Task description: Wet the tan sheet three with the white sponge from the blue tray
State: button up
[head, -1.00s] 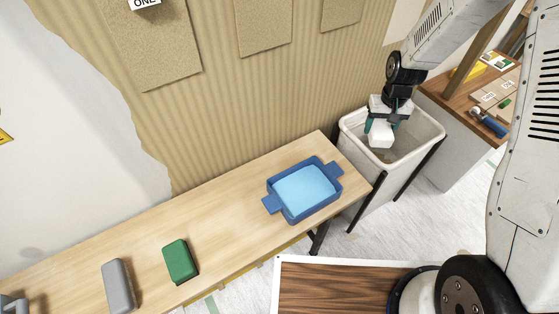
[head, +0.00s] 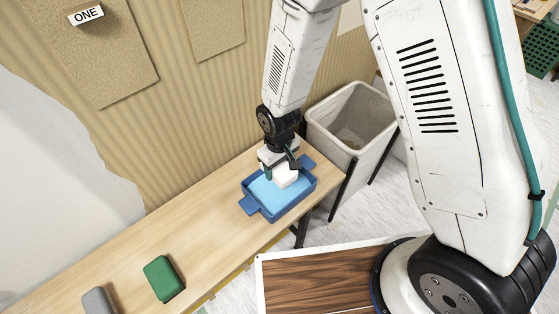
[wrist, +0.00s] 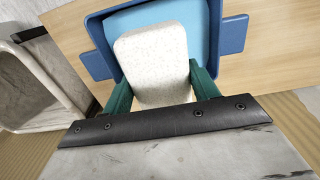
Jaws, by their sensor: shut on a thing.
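My gripper (head: 281,170) is shut on the white sponge (head: 286,177). In the wrist view the sponge (wrist: 152,62) sits between the two green fingers, with the blue tray (wrist: 227,34) below and beyond it. The blue tray (head: 285,213) stands on the wooden bench and holds light blue water (head: 262,191). The sponge is over the tray; I cannot tell whether it touches the water. Tan sheets hang on the wall, one (head: 87,52) bearing a label "ONE" (head: 86,15) and another (head: 213,27) to its right. No label reading three is visible.
A green sponge (head: 164,278) and a grey block (head: 99,300) lie on the bench (head: 205,222) at the left. A pale bin (head: 350,120) stands past the bench's right end. The bench between green sponge and tray is clear.

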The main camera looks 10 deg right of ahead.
jog(key=shift+f, duration=3.45)
jog(key=shift+f, duration=0.1)
jog(key=shift+f, duration=1.35)
jog(key=shift+r, duration=4.1)
